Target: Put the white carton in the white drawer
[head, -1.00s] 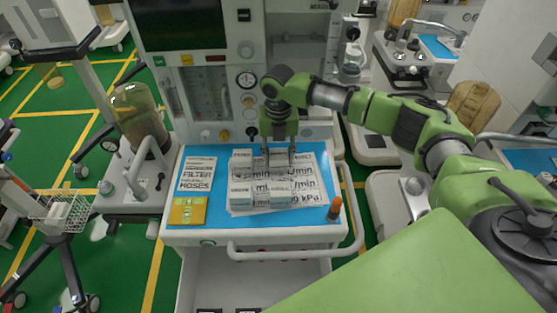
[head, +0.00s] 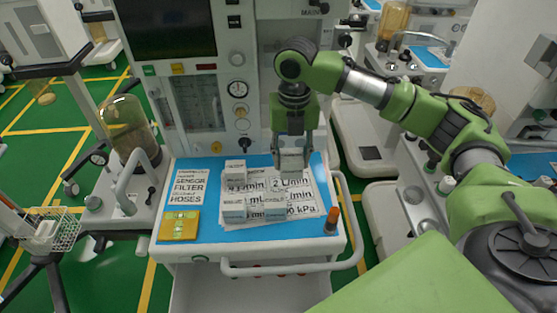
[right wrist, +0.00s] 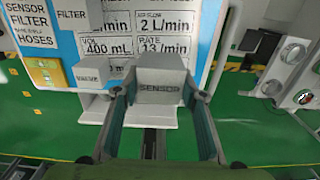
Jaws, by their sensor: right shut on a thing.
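My right gripper (head: 291,150) is shut on a white carton (head: 292,160) above the back right of the blue worktop. In the right wrist view the held carton (right wrist: 160,88) reads SENSOR and sits between both fingers. Other white cartons stand on printed sheets: one at the back left (head: 236,170), one at the front left (head: 233,212) and one at the front right (head: 275,209). A white drawer (head: 248,290) is open below the worktop, its front cut off by the frame. My left gripper is not in view.
The blue worktop (head: 215,236) holds a sheet of labels (head: 187,185), a yellow packet (head: 179,225) and an orange-capped vial (head: 331,220). A white rail (head: 290,268) curves around the cart's front right. The machine's panel (head: 205,110) rises behind.

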